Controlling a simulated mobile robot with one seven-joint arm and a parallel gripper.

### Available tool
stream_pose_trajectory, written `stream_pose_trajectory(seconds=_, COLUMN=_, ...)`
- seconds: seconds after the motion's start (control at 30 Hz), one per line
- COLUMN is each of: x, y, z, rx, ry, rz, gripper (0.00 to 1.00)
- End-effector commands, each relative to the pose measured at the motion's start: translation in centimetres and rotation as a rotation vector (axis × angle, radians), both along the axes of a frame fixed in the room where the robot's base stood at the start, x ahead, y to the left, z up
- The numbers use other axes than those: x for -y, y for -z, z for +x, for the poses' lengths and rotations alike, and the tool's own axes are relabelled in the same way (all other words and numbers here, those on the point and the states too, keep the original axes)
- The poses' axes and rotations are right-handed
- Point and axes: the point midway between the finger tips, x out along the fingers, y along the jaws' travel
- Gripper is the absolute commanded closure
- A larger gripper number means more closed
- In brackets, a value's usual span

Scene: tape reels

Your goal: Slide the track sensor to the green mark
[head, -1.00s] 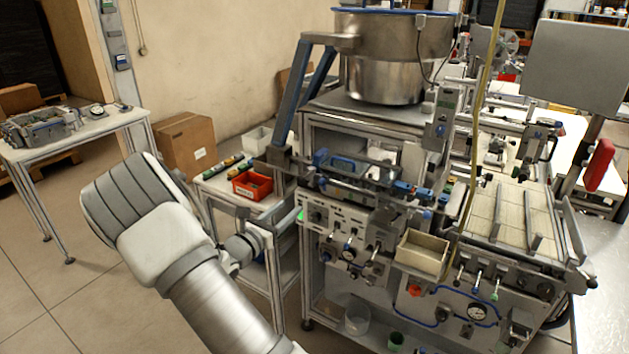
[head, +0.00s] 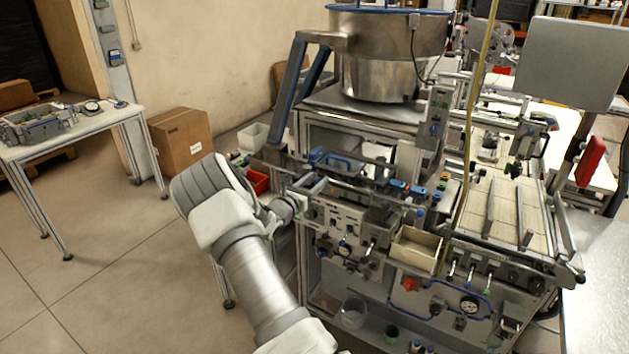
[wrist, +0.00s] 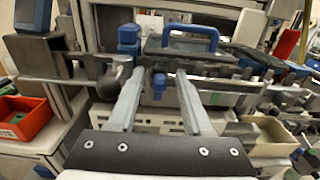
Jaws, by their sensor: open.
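My gripper (wrist: 161,73) is open in the wrist view, its two grey fingers reaching forward to the front rail (wrist: 230,84) of the machine. A small blue-knobbed piece (wrist: 159,84), which looks like the track sensor, shows between the fingers; I cannot tell whether either finger touches it. A green patch (wrist: 215,98), perhaps the green mark, lies on the rail to the right of the fingers. In the head view my gripper (head: 312,184) is at the left end of the machine front, and the sensor is too small to tell there.
A black ball knob (wrist: 122,60) sits close to the left finger. A blue handle (wrist: 190,34) stands behind the rail. A red bin (wrist: 24,118) is at the left, and a beige tray (head: 416,249) hangs on the machine front. Open floor lies left of my arm.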

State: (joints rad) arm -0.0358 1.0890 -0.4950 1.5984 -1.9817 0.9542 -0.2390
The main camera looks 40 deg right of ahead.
Motion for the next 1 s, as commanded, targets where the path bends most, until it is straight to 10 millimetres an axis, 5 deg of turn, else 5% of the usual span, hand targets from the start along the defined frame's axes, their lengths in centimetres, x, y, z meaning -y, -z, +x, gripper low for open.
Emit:
stream_pose_trajectory(seconds=0.2, x=0.04, y=0.04, z=0.01, rx=0.000, ry=0.000, rz=0.001, gripper=0.50)
stream_pose_trajectory(seconds=0.5, x=0.01, y=0.02, z=0.00, rx=0.000, ry=0.000, rz=0.000, gripper=1.00)
stream_pose_trajectory(seconds=1.0, x=0.02, y=-0.01, z=0.01, rx=0.000, ry=0.000, rz=0.000, gripper=1.00)
